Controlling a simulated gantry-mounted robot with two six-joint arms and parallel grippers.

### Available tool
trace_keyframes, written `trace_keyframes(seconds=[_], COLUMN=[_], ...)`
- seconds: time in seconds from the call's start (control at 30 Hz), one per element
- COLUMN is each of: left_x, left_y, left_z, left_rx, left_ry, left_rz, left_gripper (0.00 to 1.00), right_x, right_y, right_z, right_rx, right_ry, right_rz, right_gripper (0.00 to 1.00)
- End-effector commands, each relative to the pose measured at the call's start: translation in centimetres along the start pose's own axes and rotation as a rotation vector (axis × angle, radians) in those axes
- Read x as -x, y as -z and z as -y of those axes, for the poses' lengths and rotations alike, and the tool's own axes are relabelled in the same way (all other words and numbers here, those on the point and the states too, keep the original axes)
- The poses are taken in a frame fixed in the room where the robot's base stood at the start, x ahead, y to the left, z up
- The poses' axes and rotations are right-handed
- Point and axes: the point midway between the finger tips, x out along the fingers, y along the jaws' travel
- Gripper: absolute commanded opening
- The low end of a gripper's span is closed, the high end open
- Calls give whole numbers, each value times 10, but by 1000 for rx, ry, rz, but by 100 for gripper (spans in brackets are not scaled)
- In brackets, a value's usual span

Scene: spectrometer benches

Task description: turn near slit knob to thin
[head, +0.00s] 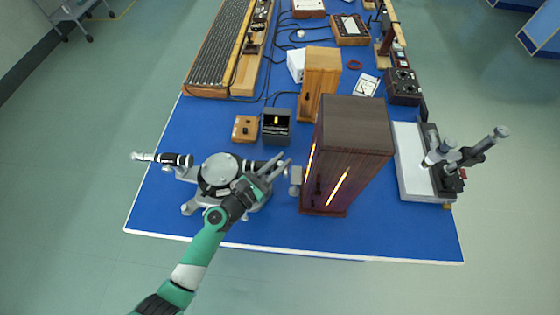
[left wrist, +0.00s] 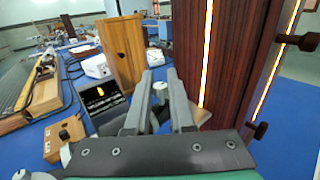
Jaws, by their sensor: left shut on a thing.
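The spectrometer (head: 219,172) stands near the front left of the blue bench, with a round grey table and black tubes. Its slit end, a small grey metal part (head: 296,174), faces the tall dark wooden lamp housing (head: 345,160). My left gripper (head: 280,168) reaches in over the spectrometer to this slit end. In the left wrist view the left fingers are shut on the small grey slit knob (left wrist: 160,90), which shows between their tips. The fingers hide much of the knob, and its setting cannot be read. My right gripper is not in view.
The dark housing, with glowing slits, stands close right of my left fingers. Behind are a small black box (head: 276,125), a wooden block (head: 245,128) and a lighter wooden box (head: 320,75). A microscope-like instrument (head: 440,165) stands at right. The bench's front strip is clear.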

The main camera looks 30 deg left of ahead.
Motion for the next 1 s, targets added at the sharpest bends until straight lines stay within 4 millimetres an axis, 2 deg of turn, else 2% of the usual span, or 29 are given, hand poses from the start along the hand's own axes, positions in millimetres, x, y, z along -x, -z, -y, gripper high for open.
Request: trace_keyframes(seconds=[0.23, 0.6, 1.0], left_x=[-1, -1, 0], left_y=[0, 0, 0], left_z=[2, 2, 0], left_rx=[1, 0, 0], left_ry=[-64, -355, -397], left_rz=[0, 0, 0], left_gripper=[0, 0, 0], right_x=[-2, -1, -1], right_y=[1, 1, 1], right_z=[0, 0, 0], right_rx=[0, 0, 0], right_ry=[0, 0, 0], right_rz=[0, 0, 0], right_gripper=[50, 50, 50])
